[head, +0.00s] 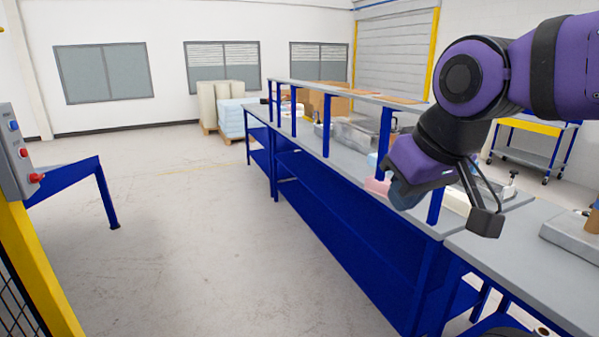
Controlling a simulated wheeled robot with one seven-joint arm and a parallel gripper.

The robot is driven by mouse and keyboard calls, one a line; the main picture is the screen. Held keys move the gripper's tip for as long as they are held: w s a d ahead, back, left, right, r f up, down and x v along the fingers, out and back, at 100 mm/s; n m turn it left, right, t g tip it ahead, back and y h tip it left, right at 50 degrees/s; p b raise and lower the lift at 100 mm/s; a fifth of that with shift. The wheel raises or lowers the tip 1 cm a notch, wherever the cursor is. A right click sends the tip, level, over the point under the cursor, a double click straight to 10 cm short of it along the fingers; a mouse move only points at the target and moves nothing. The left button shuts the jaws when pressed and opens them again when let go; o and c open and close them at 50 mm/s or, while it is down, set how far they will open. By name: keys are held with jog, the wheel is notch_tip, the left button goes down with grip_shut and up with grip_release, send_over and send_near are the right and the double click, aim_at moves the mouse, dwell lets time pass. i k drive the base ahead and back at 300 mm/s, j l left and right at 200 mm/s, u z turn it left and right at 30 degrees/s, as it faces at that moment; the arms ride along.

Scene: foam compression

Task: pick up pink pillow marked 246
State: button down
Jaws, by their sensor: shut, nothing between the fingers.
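A pink block-like thing (376,186) lies on the grey top of the blue workbench (345,162), partly hidden behind my wrist. It looks like the pink pillow, but no number 246 can be read on it. My gripper (402,193) is at the end of my purple and black arm, in front of the pink thing in this view. It is shut and holds nothing. I cannot tell how far it is from the pink thing.
A blue upright (436,205) and a raised shelf (335,90) stand along the bench. A second bench (530,250) is at the right. A control box (18,150) on a yellow frame is at the left. The floor (180,240) between is clear.

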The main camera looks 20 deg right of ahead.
aim_at(382, 188)
jog(key=i+l+u, duration=0.1)
jog(key=i, duration=1.65)
jog(key=i+j+z, duration=0.25)
jog(key=i, duration=0.3)
jog(key=i+j+z, duration=0.2)
jog(key=i, duration=0.3)
jog(key=l+z, duration=0.1)
jog(key=z, duration=1.4)
